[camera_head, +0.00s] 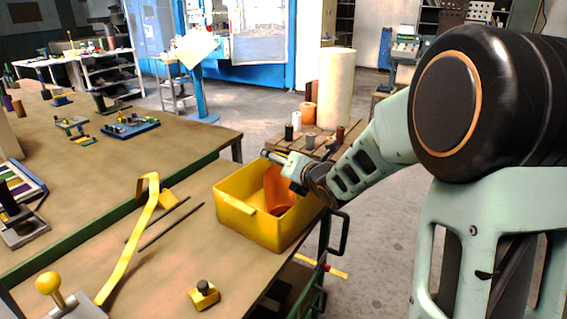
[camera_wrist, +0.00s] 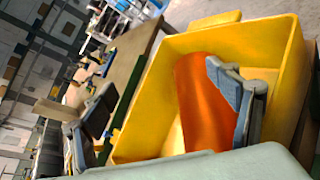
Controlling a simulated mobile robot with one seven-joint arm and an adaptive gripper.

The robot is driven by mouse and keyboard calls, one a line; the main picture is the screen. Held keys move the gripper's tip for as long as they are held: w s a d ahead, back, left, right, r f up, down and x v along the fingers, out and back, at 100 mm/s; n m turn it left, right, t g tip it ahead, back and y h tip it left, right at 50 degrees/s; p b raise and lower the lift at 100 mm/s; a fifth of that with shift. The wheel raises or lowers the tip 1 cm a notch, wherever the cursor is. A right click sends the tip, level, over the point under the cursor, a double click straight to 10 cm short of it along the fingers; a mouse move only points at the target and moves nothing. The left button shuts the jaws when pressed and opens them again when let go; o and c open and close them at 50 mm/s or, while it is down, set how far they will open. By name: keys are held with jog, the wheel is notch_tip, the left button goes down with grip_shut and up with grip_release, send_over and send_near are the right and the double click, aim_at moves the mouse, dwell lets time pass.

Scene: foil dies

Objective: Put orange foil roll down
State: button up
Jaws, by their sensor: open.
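The orange foil roll (camera_head: 276,186) is inside the yellow bin (camera_head: 240,219), on the near right of the bench. In the wrist view the orange roll (camera_wrist: 200,108) stands tilted within the walls of the bin (camera_wrist: 287,60). My gripper (camera_head: 279,166) is over the bin's far right side. In the wrist view my gripper (camera_wrist: 158,78) is open, with one finger overlapping the roll's right side and the other left of the bin. I cannot tell whether the right finger touches the roll.
A bent yellow bar (camera_head: 128,255), dark rods (camera_head: 170,225), a small yellow block (camera_head: 204,295) and a yellow ball knob (camera_head: 47,283) are left of the bin. A low wooden stand (camera_head: 322,150) with several rolls is behind it. The bench's right edge is close.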

jog(key=shift+r+p, duration=0.75)
jog(key=shift+p, duration=0.2)
jog(key=v, duration=1.2)
jog(key=shift+f, duration=0.3)
